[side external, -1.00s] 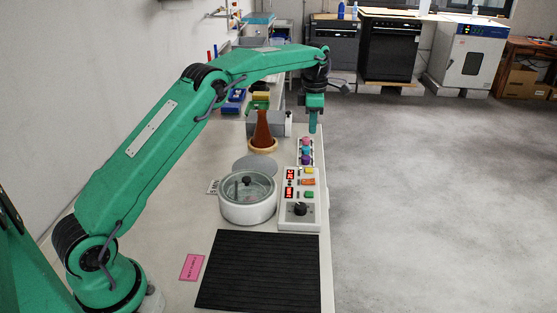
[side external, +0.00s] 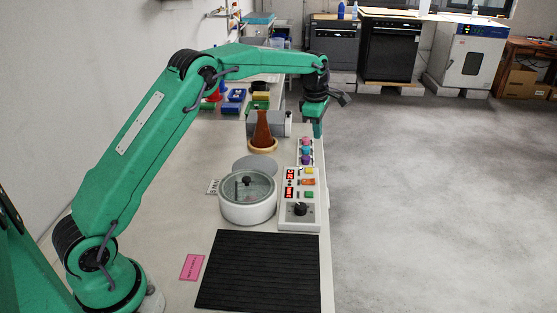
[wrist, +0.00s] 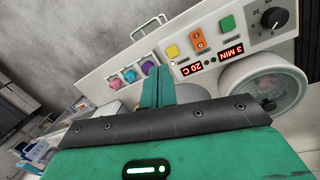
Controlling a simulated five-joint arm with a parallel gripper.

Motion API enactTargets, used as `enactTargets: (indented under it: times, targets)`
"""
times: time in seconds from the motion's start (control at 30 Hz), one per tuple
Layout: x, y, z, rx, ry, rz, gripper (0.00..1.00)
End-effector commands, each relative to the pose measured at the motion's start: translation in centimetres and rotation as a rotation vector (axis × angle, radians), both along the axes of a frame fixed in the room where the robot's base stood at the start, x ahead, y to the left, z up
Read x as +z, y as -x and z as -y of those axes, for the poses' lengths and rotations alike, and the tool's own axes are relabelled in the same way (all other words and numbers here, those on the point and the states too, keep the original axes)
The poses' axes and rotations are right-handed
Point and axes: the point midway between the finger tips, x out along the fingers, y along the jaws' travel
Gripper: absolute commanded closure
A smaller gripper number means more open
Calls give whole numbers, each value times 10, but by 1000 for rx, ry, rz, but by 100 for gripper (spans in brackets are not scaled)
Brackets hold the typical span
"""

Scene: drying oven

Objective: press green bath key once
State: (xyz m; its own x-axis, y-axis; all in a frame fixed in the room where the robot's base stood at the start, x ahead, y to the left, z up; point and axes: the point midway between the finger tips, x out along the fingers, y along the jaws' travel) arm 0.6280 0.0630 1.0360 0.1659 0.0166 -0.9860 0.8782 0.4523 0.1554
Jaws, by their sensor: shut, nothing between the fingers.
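The green key (side external: 309,195) is a square button on the white control box (side external: 312,221), just above the black knob. It also shows in the wrist view (wrist: 227,25), uncovered, right of the orange switch (wrist: 199,39) and yellow key (wrist: 173,51). My gripper (side external: 318,134) is shut and empty. It is above the far end of the bench, beyond the control box and apart from the green key. In the wrist view its closed fingertips (wrist: 158,73) point toward the box's end near the yellow key.
A glass-lidded white bath (side external: 248,208) stands left of the box. A rack with coloured items (side external: 306,151) lies between box and gripper. A brown flask (side external: 262,130) stands on a ring behind. A black mat (side external: 260,272) lies in front. The bench's right edge is close.

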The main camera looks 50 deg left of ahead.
Motion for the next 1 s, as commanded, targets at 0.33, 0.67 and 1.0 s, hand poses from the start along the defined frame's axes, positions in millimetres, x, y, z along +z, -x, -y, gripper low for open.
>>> enactTargets:
  times: [0.33,0.67,1.0]
  targets:
    - [-10,8,18,-317,-86,149,100]
    - [-17,27,34,-604,-205,283,100]
    - [-20,56,51,-886,-367,410,100]
